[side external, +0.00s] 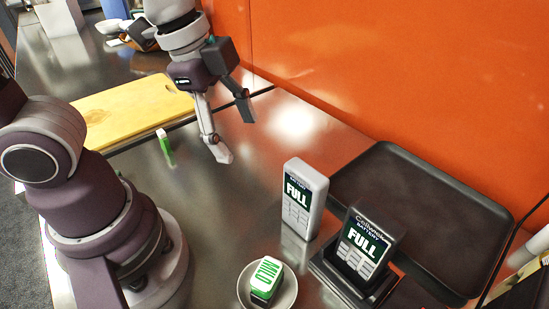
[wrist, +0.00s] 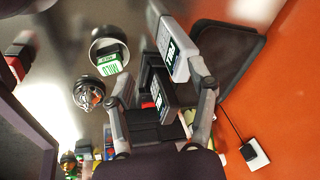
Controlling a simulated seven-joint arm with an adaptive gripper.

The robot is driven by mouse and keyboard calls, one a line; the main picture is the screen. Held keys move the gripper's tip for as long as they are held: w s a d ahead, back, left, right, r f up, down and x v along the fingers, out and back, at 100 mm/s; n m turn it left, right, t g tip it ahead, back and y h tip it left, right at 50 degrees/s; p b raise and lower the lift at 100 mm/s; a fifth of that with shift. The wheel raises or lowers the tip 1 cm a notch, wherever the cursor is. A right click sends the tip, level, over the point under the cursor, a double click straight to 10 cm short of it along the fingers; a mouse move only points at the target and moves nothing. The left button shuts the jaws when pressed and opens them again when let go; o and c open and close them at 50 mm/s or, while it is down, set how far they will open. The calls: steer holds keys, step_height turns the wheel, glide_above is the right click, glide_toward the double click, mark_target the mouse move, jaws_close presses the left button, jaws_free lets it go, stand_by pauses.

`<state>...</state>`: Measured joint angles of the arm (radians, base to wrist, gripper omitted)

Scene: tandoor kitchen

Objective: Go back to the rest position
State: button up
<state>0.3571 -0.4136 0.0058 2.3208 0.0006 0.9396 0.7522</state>
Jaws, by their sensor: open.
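My gripper (side external: 235,131) is open and empty in the side external view, raised above the steel counter (side external: 225,190). Its fingers point down, spread apart, and touch nothing. In the wrist view the fingers (wrist: 163,90) frame the scene from below, with a clear gap between them. A grey battery labelled FULL (side external: 303,200) stands upright on the counter, to the right of and nearer than my gripper. A second FULL battery (side external: 361,245) sits in a dark charger base (side external: 330,277).
A black tray (side external: 425,190) lies at the right by the orange wall (side external: 400,80). A white bowl (side external: 287,296) holds a green and white MILD block (side external: 265,279). A small green and white piece (side external: 165,146) stands near the wooden board (side external: 125,112). Counter below my gripper is bare.

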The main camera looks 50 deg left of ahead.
steer(key=a+r+n+t+y, duration=0.1)
steer(key=a+n, duration=0.5)
steer(key=n, duration=0.6)
steer(key=shift+s+a+r+n+t, duration=0.2)
steer(key=shift+s+n+t, duration=0.15)
steer(key=shift+t, duration=0.35)
